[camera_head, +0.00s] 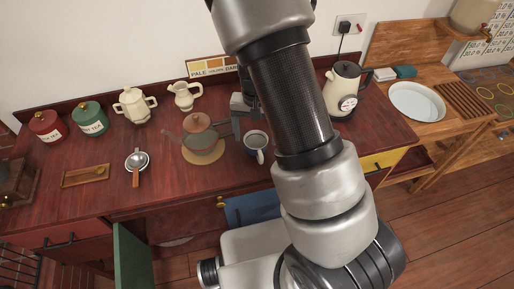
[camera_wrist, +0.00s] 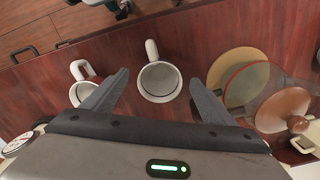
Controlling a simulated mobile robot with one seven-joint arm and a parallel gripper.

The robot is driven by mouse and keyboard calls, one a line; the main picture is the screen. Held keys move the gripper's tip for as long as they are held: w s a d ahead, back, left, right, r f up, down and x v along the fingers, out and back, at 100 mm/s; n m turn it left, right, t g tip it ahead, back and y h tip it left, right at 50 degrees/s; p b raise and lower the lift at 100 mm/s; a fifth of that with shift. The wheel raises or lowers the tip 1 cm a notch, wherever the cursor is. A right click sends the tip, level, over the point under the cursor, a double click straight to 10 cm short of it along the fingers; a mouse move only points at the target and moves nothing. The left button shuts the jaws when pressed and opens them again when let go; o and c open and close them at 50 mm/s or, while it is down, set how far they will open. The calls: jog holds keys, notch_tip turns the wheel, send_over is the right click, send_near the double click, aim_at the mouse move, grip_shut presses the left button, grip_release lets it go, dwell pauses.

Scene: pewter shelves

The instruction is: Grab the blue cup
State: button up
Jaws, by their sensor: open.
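A pale cup (camera_head: 256,141) with a dark grey inside stands upright on the red wooden counter, just below my gripper in the head view. It shows in the wrist view (camera_wrist: 159,80) with its white handle pointing to the top; its outside looks whitish, and I cannot tell that it is blue. A second white-handled cup (camera_wrist: 84,88) stands to its left in the wrist view, partly behind a finger; my arm seems to hide it in the head view. My gripper (camera_wrist: 158,76) is open, its fingers appearing on either side of the first cup. Contact is not visible.
A teapot (camera_head: 197,136) on a round mat (camera_head: 204,158) stands close left of the cup. A cream kettle (camera_head: 344,90) stands to the right. A jug (camera_head: 184,96), a sugar pot (camera_head: 134,104) and tins line the back. The counter's front (camera_head: 190,186) is clear.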

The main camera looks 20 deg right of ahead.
jog(key=shift+a+f, duration=0.1)
jog(key=shift+f, duration=3.05)
